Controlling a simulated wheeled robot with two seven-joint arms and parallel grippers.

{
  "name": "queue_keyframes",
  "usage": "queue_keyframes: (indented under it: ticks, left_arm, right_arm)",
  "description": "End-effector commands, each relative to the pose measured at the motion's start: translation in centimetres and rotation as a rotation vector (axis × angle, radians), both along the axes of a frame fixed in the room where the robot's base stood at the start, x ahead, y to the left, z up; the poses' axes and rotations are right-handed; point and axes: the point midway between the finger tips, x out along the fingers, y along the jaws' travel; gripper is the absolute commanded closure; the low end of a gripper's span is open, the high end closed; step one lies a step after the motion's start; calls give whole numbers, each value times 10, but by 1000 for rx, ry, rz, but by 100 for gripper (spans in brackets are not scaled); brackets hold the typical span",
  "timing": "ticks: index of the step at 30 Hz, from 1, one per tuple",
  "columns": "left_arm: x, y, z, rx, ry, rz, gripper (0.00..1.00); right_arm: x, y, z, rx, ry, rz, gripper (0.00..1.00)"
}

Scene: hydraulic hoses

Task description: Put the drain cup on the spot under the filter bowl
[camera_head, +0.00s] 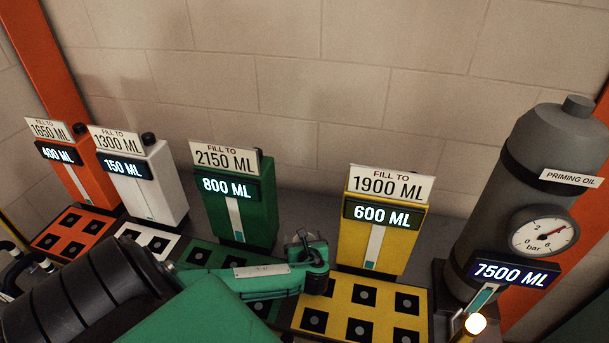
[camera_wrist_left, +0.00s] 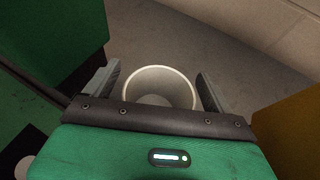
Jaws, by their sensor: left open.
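A white, round, open-topped cup (camera_wrist_left: 160,88), which looks like the drain cup, stands on the grey bench top in the left wrist view. My left gripper (camera_wrist_left: 158,72) is open, with one finger on each side of the cup and a visible gap at the right finger. I cannot tell whether the left finger touches it. In the head view, the end of my left arm (camera_head: 312,262) is between the green and yellow units, and I cannot make out the cup there. No filter bowl or marked spot can be made out. My right gripper is not in view.
The green unit (camera_head: 240,212) reads 800 ML and the yellow unit (camera_head: 375,245) reads 600 ML. White (camera_head: 150,190) and orange (camera_head: 88,180) units stand left. A grey priming oil tank (camera_head: 535,150) with a gauge stands right. The wall is close behind.

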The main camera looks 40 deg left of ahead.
Motion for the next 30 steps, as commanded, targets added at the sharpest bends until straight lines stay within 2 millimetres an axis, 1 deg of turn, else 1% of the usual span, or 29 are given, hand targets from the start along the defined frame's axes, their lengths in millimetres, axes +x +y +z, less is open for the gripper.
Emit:
queue_keyframes:
  ticks: [1, 2, 6, 9, 10, 11, 17, 23, 26, 29, 30]
  left_arm:
    - [0, 0, 0, 0, 0, 0, 13]
    - [0, 0, 0, 0, 0, 0, 17]
    - [0, 0, 0, 0, 0, 0, 44]
    - [0, 0, 0, 0, 0, 0, 61]
    - [0, 0, 0, 0, 0, 0, 61]
    - [0, 0, 0, 0, 0, 0, 65]
    - [0, 0, 1, 0, 0, 0, 65]
    - [0, 0, 9, 1, -2, 0, 65]
    - [0, 0, 21, 0, -4, 0, 65]
    - [1, 0, 40, 0, -6, -1, 65]
    - [1, 0, 50, 0, -6, -1, 65]
  right_arm:
    - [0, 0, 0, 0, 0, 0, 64]
    - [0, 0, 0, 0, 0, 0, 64]
    - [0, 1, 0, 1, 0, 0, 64]
    - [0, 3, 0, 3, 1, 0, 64]
    - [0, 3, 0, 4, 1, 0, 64]
    - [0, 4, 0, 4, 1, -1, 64]
    - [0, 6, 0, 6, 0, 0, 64]
    - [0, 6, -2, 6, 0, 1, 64]
    - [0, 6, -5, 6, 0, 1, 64]
    - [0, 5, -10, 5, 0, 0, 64]
    - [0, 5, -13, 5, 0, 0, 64]
